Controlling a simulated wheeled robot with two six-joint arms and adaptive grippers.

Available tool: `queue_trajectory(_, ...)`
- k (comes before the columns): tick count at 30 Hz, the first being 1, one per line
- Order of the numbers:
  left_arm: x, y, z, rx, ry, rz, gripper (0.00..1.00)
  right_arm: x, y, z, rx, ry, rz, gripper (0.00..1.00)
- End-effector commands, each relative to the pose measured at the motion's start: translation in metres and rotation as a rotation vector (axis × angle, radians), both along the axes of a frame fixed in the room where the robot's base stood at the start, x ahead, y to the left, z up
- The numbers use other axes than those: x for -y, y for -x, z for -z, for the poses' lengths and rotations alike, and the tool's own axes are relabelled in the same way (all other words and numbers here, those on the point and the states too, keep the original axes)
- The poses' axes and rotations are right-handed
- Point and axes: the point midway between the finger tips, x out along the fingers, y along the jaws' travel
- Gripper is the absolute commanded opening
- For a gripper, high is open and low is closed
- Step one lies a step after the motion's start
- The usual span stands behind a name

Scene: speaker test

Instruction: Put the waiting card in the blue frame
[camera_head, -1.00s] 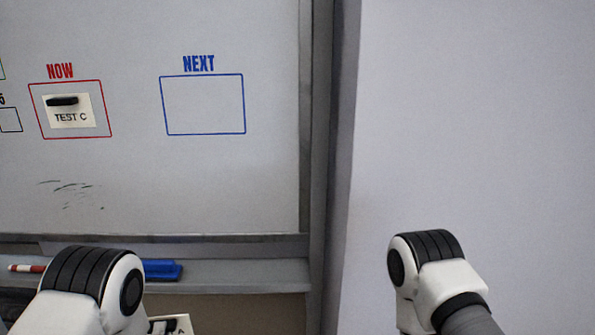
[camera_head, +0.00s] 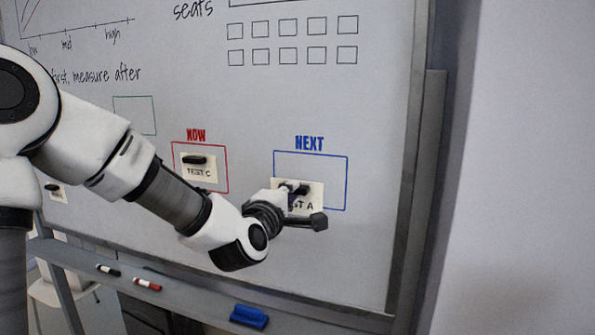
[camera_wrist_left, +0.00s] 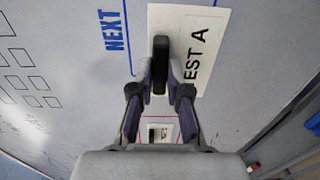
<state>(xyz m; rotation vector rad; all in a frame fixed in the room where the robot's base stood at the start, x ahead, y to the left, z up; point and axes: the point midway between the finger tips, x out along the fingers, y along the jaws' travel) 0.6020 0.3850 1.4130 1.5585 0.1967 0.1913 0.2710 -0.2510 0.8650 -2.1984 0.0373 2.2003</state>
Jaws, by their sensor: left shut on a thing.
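The white TEST A card (camera_head: 316,208), with a black handle (camera_wrist_left: 160,62), is at the board over the lower left of the blue frame (camera_head: 346,180) under NEXT. In the head view its lower edge shows slightly below the frame's bottom line. My left gripper (camera_head: 292,190) is shut on the card's handle, with a finger on each side of it in the left wrist view (camera_wrist_left: 160,85). The gripper hides part of the card's lettering. I cannot tell whether the card touches the board. My right gripper is out of view.
The TEST C card (camera_head: 200,173) hangs in the red NOW frame (camera_head: 228,170), left of the blue one. Another small card (camera_head: 56,194) is further left. The tray below holds markers (camera_head: 147,284) and a blue eraser (camera_head: 249,316). The board's right rail (camera_head: 420,200) is nearby.

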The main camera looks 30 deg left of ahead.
Motion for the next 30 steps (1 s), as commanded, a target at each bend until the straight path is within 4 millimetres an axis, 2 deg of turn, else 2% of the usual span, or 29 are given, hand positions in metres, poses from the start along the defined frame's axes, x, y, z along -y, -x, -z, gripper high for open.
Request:
queue_trajectory(2,-0.001,0.004,-0.011,0.000,0.001,0.010,0.00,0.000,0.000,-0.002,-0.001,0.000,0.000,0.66)
queue_trajectory(7,-0.002,-0.001,-0.007,-0.002,-0.003,0.012,0.00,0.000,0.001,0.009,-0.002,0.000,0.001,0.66)
queue_trajectory(15,-0.007,-0.020,-0.006,0.001,-0.003,0.011,0.00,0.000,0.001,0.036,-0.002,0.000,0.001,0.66)
queue_trajectory(23,-0.012,-0.045,-0.007,0.001,-0.003,0.011,0.00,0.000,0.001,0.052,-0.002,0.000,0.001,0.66)
queue_trajectory(30,-0.017,-0.065,-0.010,-0.001,-0.002,0.011,0.00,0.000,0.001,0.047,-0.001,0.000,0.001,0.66)
